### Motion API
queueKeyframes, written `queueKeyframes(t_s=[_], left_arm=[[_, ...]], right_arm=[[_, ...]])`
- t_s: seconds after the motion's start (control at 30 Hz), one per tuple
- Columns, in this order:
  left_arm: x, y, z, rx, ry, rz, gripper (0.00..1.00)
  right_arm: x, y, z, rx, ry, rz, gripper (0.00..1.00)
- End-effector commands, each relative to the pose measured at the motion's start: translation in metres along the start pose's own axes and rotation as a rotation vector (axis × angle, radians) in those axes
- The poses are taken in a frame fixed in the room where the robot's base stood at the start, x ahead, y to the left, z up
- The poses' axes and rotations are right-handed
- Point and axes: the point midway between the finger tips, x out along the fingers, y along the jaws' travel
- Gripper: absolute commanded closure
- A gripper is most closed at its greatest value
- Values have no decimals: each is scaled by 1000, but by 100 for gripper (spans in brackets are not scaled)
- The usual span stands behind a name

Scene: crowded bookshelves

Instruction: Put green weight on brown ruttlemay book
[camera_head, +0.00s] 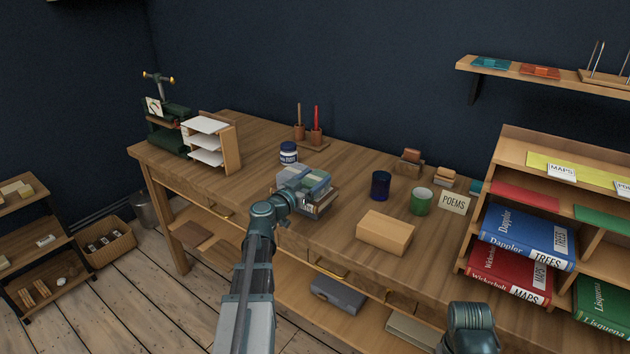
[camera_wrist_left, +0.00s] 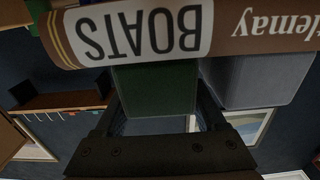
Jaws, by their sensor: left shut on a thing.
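In the left wrist view, which is upside down, the green weight (camera_wrist_left: 155,90) sits between the two fingers of my left gripper (camera_wrist_left: 158,108), which is shut on it. The brown Ruttlemay book (camera_wrist_left: 245,28), with a white BOATS label, runs across the top of that view, right at the weight's edge. I cannot tell whether the weight touches the book. A grey block (camera_wrist_left: 258,80) stands beside the green weight. In the head view, my left gripper (camera_head: 302,182) is at a small book stack (camera_head: 320,208) and partly hides it. My right gripper's fingers are not seen.
A shelf unit with large books (camera_head: 527,236) stands at the right.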

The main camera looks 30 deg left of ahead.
Motion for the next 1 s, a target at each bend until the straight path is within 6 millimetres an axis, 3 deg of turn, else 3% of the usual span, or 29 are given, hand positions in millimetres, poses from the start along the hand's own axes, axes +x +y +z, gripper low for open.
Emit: queueKeyframes(t_s=[0.07, 0.1, 0.13, 0.5, 1.0], left_arm=[[0, 0, 3, -2, 1, 0, 100], [0, 0, 2, 0, 0, 0, 20], [0, 0, 2, 0, 0, 0, 15], [0, 0, -3, 0, 0, 0, 15], [-94, 2, -1, 1, -1, -4, 15]], right_arm=[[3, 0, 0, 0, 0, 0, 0], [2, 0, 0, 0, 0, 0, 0], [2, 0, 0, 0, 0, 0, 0], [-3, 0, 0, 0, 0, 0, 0], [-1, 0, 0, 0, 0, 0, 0]])
